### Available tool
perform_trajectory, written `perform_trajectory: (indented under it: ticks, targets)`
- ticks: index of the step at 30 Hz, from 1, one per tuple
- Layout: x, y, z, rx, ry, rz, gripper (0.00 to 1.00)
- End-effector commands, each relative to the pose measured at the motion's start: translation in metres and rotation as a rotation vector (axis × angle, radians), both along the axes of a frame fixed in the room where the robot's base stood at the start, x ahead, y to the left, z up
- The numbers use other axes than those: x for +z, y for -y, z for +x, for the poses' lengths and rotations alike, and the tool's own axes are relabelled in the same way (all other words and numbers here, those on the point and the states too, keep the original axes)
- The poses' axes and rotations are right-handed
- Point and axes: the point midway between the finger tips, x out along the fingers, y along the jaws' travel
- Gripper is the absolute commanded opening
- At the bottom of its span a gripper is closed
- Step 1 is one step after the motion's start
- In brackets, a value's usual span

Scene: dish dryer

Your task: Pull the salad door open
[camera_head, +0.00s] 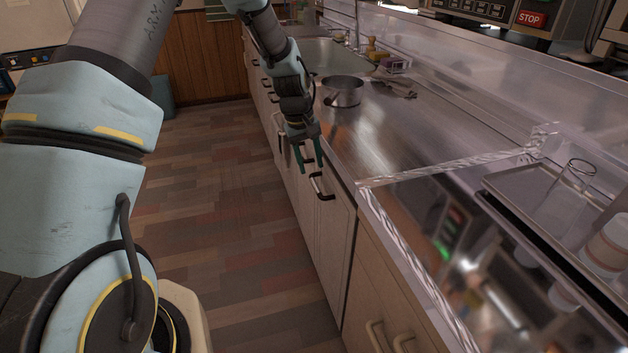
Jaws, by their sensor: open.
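A pale cabinet door (328,235) with a dark curved handle (320,187) stands in the counter front, and it looks shut. No label shows which door is the salad door. My gripper (310,168) points down in front of the cabinet fronts, just above and behind this handle in the picture. Its two green fingers are spread, with nothing seen between them. I cannot tell whether a fingertip touches the handle. Part of the cabinet front behind my gripper is hidden.
More drawers and doors run along the counter toward the back. Two pale handles (379,337) sit on the nearer front. A metal pot (343,91) stands on the steel counter (400,135). A glass-topped case (400,245) is at right. The tiled floor (225,230) is clear.

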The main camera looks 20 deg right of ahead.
Motion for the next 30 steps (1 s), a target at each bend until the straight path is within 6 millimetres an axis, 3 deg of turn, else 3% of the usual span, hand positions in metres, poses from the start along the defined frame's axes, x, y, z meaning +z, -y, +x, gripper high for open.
perform_trajectory:
  ticks: [3, 10, 23, 30]
  targets:
    - [-0.023, 0.004, -0.002, -0.002, -0.004, 0.002, 0.48]
    - [-0.054, 0.009, -0.001, 0.000, -0.001, 0.001, 0.48]
    - [-0.064, 0.011, -0.001, 0.000, 0.001, 0.000, 0.48]
    - [-0.064, 0.011, -0.001, 0.000, 0.001, 0.001, 0.22]
